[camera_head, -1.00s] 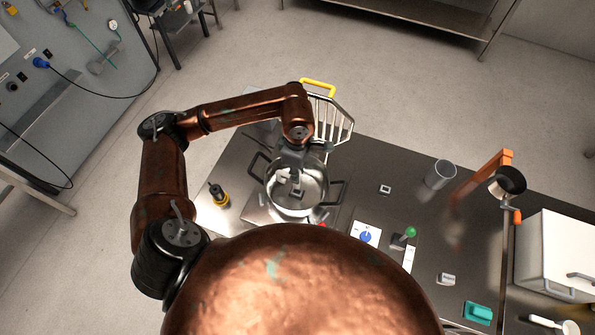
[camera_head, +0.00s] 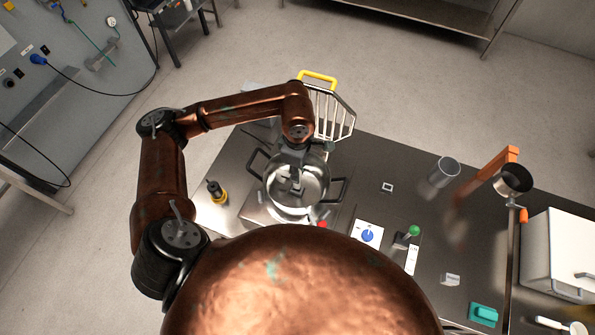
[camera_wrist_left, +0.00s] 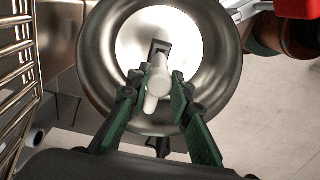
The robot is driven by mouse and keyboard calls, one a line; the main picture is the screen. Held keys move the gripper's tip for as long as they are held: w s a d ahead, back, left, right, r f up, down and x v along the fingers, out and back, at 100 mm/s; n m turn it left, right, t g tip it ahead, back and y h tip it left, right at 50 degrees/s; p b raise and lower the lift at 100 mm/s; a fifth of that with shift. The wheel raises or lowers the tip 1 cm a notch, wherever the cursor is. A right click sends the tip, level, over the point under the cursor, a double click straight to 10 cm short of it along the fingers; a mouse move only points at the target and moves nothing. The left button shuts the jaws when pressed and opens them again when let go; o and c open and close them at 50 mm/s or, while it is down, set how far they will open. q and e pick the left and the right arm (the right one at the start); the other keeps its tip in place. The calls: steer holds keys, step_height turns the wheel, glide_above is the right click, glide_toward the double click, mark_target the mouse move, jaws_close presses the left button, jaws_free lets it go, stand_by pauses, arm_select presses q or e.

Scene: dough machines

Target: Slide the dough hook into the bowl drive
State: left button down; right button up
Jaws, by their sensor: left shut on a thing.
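The steel bowl (camera_head: 318,188) stands at the left part of the steel bench, with dark handles on its sides. It fills the middle of the left wrist view (camera_wrist_left: 218,60). My left gripper (camera_head: 293,180) reaches down into the bowl from above. In the left wrist view its green-sided fingers (camera_wrist_left: 157,95) are shut on the pale grey dough hook (camera_wrist_left: 157,80). A dark squarish piece (camera_wrist_left: 160,47) shows at the hook's far end. I cannot tell whether it is the bowl drive or part of the hook, nor whether they touch. My right gripper is not in view.
A wire guard (camera_head: 333,112) with a yellow handle stands open behind the bowl. A black-and-yellow item (camera_head: 216,192) is left of it. A panel with a blue knob (camera_head: 368,235), a green-knobbed lever (camera_head: 413,231) and a metal cup (camera_head: 444,172) are to the right.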

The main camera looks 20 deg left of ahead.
arm_select(q)
steer(key=shift+b, duration=0.4)
stand_by(0.9)
steer(key=shift+f+b, duration=1.35)
steer(key=shift+b, duration=0.2)
stand_by(0.3)
steer(key=c, duration=1.7)
jaws_free()
steer(key=shift+o, duration=0.2)
steer(key=o, duration=0.3)
steer(key=shift+r, duration=0.5)
